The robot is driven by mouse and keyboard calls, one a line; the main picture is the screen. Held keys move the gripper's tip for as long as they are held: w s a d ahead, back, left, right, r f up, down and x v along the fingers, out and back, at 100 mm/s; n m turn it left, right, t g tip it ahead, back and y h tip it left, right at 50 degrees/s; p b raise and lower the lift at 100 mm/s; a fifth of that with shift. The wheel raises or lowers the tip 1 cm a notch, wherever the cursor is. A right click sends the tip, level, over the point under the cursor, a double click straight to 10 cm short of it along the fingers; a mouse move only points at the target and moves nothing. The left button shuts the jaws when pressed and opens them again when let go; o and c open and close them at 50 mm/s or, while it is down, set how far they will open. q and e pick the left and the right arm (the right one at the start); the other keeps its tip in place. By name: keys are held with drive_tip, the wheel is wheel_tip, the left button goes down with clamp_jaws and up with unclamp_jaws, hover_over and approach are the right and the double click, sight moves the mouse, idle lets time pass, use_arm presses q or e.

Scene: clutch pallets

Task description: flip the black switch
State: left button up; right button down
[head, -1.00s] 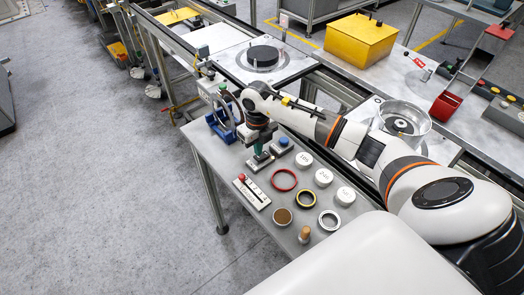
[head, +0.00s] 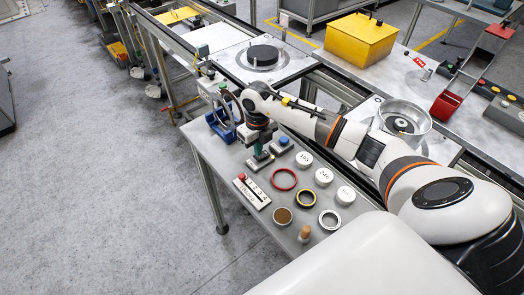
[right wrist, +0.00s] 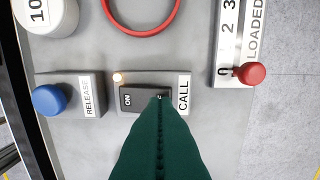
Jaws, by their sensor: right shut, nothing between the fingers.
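The black switch (right wrist: 130,99) is a rocker marked ON, set in a grey box labelled CALL (right wrist: 184,94). In the head view the switch box (head: 257,163) sits on the near table, partly hidden by my gripper. My right gripper (head: 259,150) points down over it. In the right wrist view its green fingers (right wrist: 160,98) are shut and empty. Their tips cover the right end of the rocker; I cannot tell whether they touch it. My left gripper is not in view.
A blue button (right wrist: 48,100) labelled RELEASE stands beside the switch box. A slider with a red knob (right wrist: 250,73) labelled LOADED, a red ring (head: 284,179), white round weights (head: 304,159), other rings and a wooden-handled piece (head: 305,233) share the table. A blue stand (head: 221,128) is behind.

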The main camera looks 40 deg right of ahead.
drive_tip(key=shift+f+b, duration=0.65)
drive_tip(key=shift+f, duration=0.15)
idle(0.4)
drive_tip(key=shift+r+p, duration=2.35)
drive_tip(key=shift+r, duration=1.2)
drive_tip(key=shift+f, duration=0.1)
